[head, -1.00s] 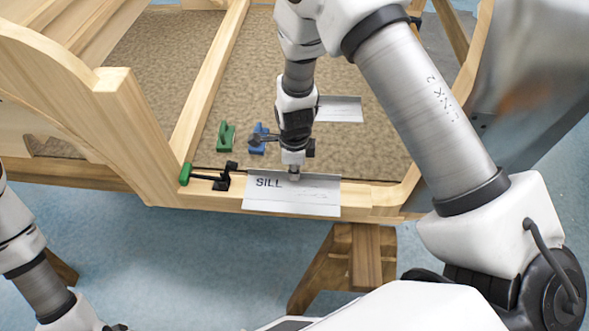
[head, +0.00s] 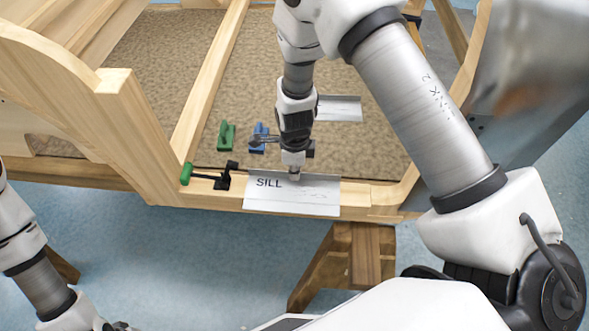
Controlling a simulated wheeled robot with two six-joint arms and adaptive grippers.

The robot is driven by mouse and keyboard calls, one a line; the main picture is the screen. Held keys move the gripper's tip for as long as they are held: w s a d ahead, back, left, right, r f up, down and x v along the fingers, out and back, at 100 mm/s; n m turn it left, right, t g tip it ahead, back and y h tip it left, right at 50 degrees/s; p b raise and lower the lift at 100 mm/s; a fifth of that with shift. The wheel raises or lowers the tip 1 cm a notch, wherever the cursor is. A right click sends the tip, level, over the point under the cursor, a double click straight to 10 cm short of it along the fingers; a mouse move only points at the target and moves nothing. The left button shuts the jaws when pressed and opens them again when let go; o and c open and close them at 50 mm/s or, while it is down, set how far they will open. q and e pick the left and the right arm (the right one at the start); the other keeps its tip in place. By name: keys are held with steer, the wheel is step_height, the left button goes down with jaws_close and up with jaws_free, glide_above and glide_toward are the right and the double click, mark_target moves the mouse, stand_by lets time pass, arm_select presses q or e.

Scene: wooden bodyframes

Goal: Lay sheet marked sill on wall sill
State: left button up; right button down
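The sheet marked SILL (head: 292,201) is a pale metal plate with a raised back edge. It lies along the wooden wall sill (head: 357,202), covering part of it and hanging over its front face. My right gripper (head: 294,176) points down at the middle of the sheet's back edge, its narrow fingertips together on that edge. Whether the sheet rests fully flat on the wood is hard to tell. My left arm is at the lower left; only a small part of its gripper (head: 121,326) shows at the bottom edge, its fingers out of sight.
A black clamp with a green handle (head: 186,173) sits on the sill just left of the sheet. Another metal sheet (head: 341,109) lies further back. Wooden posts rise on both sides.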

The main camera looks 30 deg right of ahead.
steer(key=c, duration=1.2)
jaws_free()
steer(key=shift+c, duration=0.2)
steer(key=o, duration=0.6)
steer(key=shift+c, duration=0.2)
step_height(320, 180, up, 7)
steer(key=p, duration=0.7)
steer(key=shift+r, duration=0.1)
